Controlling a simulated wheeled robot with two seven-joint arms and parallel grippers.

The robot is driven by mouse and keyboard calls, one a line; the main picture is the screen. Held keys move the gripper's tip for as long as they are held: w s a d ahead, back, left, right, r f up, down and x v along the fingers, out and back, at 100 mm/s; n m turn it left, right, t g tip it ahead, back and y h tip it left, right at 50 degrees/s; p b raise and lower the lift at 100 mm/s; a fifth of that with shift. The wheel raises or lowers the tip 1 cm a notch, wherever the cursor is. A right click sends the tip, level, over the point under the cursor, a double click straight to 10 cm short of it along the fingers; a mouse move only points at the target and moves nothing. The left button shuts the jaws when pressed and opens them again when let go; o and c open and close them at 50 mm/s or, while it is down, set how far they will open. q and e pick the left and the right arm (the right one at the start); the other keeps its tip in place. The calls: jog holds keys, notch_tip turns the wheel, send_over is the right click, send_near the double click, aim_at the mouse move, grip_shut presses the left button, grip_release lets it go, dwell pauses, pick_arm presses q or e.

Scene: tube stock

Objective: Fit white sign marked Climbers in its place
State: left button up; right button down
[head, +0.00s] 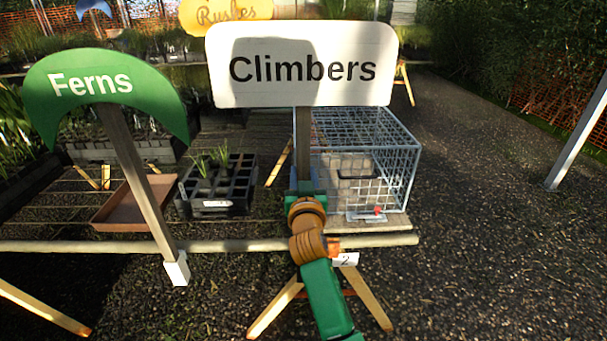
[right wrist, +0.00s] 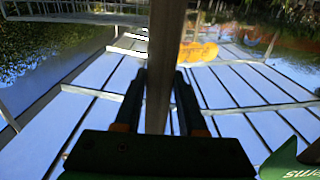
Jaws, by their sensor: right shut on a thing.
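The white sign marked Climbers (head: 303,66) stands upright in the middle of the head view, on a dark wooden post. My right gripper (head: 305,186) is shut on this post below the board. In the right wrist view the post (right wrist: 165,60) runs up between the two fingers (right wrist: 160,100). The front rail (head: 220,245) of the bench lies behind my right arm. The post's lower end is hidden behind my gripper and arm. My left gripper is not in view.
A green Ferns sign (head: 95,85) stands at the left, its post in a white socket (head: 177,269) on the rail. A wire cage (head: 385,165), a black cell tray (head: 215,188) and a brown tray (head: 132,204) are on the bench.

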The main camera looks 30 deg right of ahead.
jog(key=shift+f+b, duration=0.45)
jog(key=shift+f, duration=0.15)
jog(key=shift+f+b, duration=1.35)
jog(key=shift+f, duration=0.15)
jog(key=shift+f+b, duration=0.55)
jog(key=shift+f, duration=0.05)
jog(key=shift+c, duration=2)
grip_release()
jog(key=shift+s, duration=0.1)
jog(key=v, duration=0.7)
jog(key=shift+b, duration=0.45)
